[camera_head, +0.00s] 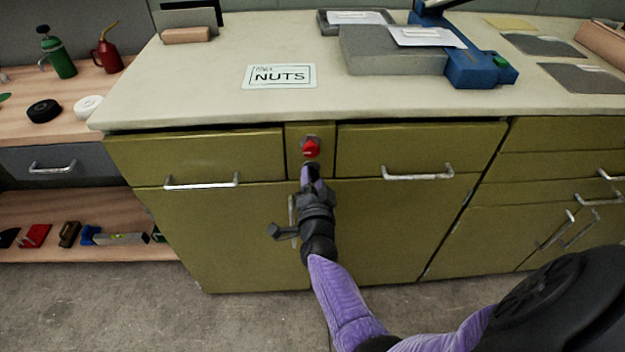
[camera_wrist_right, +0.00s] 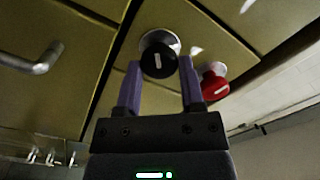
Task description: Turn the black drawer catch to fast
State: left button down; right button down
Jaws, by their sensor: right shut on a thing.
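The black drawer catch (camera_wrist_right: 158,60) is a round knob on a silver base, with a short white mark on its face. In the wrist view it sits between the two purple fingers of my right gripper (camera_wrist_right: 156,80), which is shut on it. The mark runs nearly upright in that view. In the head view my right gripper (camera_head: 311,174) is at the narrow olive panel between two drawers and largely hides the black catch. A red knob (camera_head: 311,148) sits just above it; it also shows beside the right finger in the wrist view (camera_wrist_right: 214,86). My left gripper is out of view.
Olive drawers with silver handles (camera_head: 202,182) (camera_head: 418,174) flank the panel. The pale worktop (camera_head: 220,85) overhangs above, with a NUTS card (camera_head: 279,76), grey blocks and a blue tool (camera_head: 478,68). A wooden shelf (camera_head: 90,195) with tools is at left. The floor in front is clear.

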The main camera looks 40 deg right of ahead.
jog(key=m, duration=0.2)
jog(key=shift+f+m, duration=0.15)
jog(key=shift+m, duration=0.25)
jog(key=shift+m+b, duration=0.3)
jog(key=shift+m, duration=1.7)
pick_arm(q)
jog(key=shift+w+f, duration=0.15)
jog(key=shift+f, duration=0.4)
pick_arm(e)
jog(key=shift+m, duration=0.3)
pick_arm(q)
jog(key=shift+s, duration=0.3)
pick_arm(e)
jog(key=c, duration=0.6)
grip_release()
jog(key=o, duration=0.4)
jog(key=shift+c, duration=0.2)
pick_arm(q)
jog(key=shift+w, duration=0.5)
